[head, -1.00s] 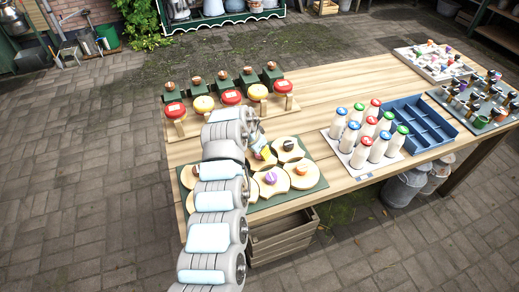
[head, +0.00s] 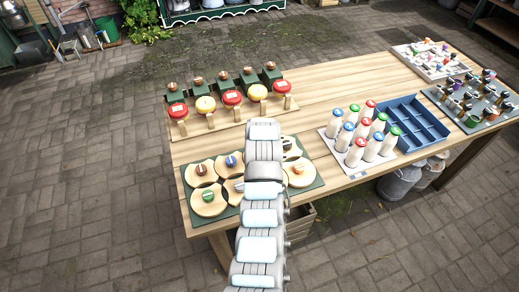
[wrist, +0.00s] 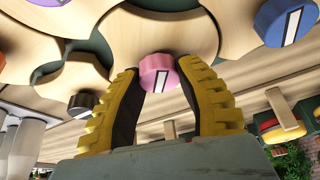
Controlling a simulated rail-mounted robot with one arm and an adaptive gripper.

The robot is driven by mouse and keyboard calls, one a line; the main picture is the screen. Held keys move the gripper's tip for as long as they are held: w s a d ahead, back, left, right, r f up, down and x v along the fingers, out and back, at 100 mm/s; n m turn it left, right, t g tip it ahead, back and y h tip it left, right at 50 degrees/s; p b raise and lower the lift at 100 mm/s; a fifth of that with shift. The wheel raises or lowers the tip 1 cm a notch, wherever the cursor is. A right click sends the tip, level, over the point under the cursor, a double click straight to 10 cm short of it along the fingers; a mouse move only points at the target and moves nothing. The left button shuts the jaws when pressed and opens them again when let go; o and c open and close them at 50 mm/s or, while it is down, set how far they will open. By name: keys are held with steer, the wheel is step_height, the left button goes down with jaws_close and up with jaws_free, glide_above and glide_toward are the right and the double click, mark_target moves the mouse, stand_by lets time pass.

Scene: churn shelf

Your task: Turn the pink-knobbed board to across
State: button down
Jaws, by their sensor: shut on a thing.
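In the wrist view, the pink knob (wrist: 158,72) with a white stripe sits on a pale wooden board (wrist: 160,30) with scooped edges. My gripper (wrist: 157,82) has its yellow fingers on either side of this knob, shut on it. The stripe runs roughly up and down in the wrist view. In the head view my arm hides the pink knob, most of its board and my gripper.
Neighbouring boards carry blue (wrist: 285,22), black (wrist: 82,103) and orange (head: 298,168) knobs close by. Bottles (head: 365,135) stand right of the boards, beside a blue crate (head: 412,124).

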steer(key=n, duration=0.1)
steer(key=n+y+b, duration=0.1)
steer(key=n, duration=0.1)
steer(key=shift+d+f+n+g, duration=0.15)
steer(key=shift+f+n+g, duration=0.1)
steer(key=shift+n+g, duration=0.05)
steer(key=shift+n+g+y+b, duration=0.4)
steer(key=shift+n+y+b, duration=0.4)
steer(key=shift+n+b, duration=0.9)
steer(key=shift+r+n, duration=0.1)
steer(key=shift+n, duration=0.3)
steer(key=c, duration=0.6)
jaws_free()
steer(key=shift+c, duration=0.2)
steer(key=shift+r, duration=0.1)
steer(key=v, duration=1.2)
